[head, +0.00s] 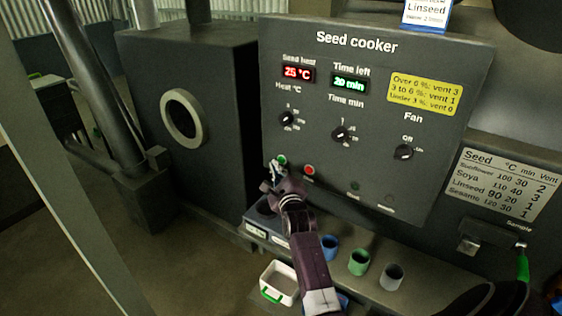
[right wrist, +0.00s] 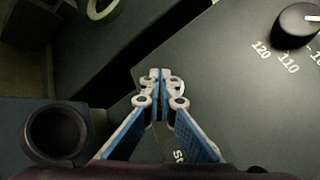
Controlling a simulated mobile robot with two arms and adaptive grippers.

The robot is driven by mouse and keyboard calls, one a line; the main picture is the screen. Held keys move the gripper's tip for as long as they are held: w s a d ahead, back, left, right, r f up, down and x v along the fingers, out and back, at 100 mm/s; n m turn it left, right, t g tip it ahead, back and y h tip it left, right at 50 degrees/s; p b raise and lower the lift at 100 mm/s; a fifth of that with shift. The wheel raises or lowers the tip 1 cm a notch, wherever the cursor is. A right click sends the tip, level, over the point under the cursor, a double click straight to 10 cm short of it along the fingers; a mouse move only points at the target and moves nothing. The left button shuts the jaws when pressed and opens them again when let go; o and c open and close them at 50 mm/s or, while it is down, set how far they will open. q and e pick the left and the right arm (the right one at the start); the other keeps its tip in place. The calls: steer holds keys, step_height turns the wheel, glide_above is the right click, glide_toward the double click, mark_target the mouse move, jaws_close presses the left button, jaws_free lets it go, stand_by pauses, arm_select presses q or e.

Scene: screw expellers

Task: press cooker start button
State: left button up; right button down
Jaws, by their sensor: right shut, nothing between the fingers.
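The dark seed cooker panel (head: 380,190) fills the middle of the head view. Its green start button (head: 281,160) is at the lower left, beside a red button (head: 309,170). My right gripper (head: 275,169) is shut and empty, its tips right by the green button and partly covering that area. Whether they touch it I cannot tell. In the right wrist view the shut fingertips (right wrist: 158,74) are over the panel face, above a partly hidden "St" label; the button is not visible there. My left gripper is not in view.
The displays read 25 °C (head: 298,73) and 20 min (head: 350,84). Heat (head: 287,119), time (head: 341,135) and fan (head: 404,152) knobs sit above the buttons. Blue (head: 329,247), green (head: 359,262) and grey (head: 392,276) cups and a white tray (head: 279,282) are below.

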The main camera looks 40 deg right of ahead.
steer(key=shift+d, duration=0.15)
steer(key=shift+w+d, duration=0.15)
steer(key=shift+d, duration=0.1)
steer(key=shift+w+d, duration=0.15)
steer(key=shift+d, duration=0.3)
stand_by(0.8)
stand_by(0.3)
steer(key=shift+s+a+p, duration=0.35)
steer(key=shift+a+p, duration=0.05)
steer(key=shift+a, duration=0.4)
